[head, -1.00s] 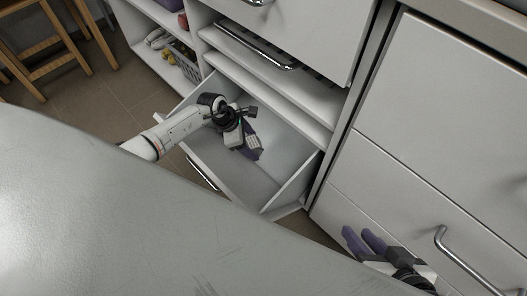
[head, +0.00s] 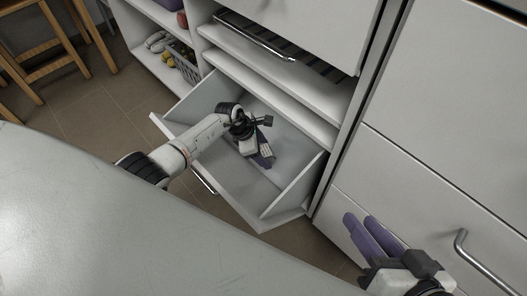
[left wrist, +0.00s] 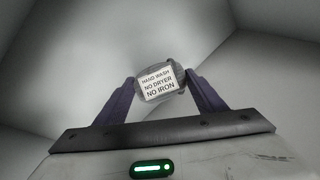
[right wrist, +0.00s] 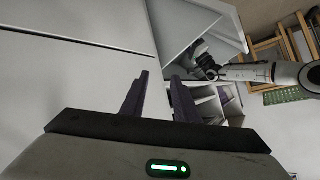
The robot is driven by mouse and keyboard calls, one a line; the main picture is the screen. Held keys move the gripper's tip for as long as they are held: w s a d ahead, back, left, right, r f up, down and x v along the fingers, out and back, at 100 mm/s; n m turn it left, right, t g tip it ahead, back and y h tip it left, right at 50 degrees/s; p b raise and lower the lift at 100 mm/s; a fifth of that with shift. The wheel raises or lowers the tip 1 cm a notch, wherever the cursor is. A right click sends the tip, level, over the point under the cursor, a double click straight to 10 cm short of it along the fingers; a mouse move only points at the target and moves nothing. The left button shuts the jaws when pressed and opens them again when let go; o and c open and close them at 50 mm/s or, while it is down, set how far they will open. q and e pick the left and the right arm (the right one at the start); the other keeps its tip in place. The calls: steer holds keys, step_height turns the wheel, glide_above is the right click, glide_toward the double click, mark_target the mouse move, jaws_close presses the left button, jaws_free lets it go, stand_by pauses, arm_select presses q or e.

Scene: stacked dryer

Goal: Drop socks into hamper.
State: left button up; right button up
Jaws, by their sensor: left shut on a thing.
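My left gripper (head: 264,160) reaches down into an open tilt-out bin in the cabinet front, likely the hamper (head: 288,215). In the left wrist view its purple fingers are shut on a small grey bundle, apparently the socks (left wrist: 148,70), with a white label reading "HAND WASH NO DRYER NO IRON". The bundle sits between the fingertips, with pale bin walls around it. In the head view the bundle is hard to make out. My right gripper (head: 362,220) is open and empty in front of the closed cabinet fronts at right.
Shelves (head: 265,85) sit above the open bin. A wire basket with fruit (head: 184,62) stands on a lower shelf at the upper left. A wooden stool (head: 50,45) is at far left. A grey countertop (head: 100,220) fills the lower left.

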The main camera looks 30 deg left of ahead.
arm_select(q)
steer(key=shift+f, duration=0.25)
steer(key=shift+f, duration=0.35)
arm_select(e)
steer(key=shift+f, duration=0.1)
arm_select(q)
steer(key=o, duration=1.1)
steer(key=shift+r, duration=0.1)
arm_select(e)
steer(key=shift+r, duration=0.2)
arm_select(q)
steer(key=shift+r, duration=0.25)
steer(key=shift+p+v, duration=3.45)
steer(key=shift+v, duration=2.8)
arm_select(e)
steer(key=s+d+f+g+h, duration=0.1)
steer(key=d+f+h, duration=0.1)
steer(key=d+f, duration=0.1)
steer(key=shift+d+f+g+h, duration=0.3)
steer(key=shift+d+f+g, duration=0.1)
steer(key=shift+f, duration=0.5)
arm_select(q)
steer(key=shift+w, duration=0.1)
arm_select(e)
steer(key=shift+s, duration=0.1)
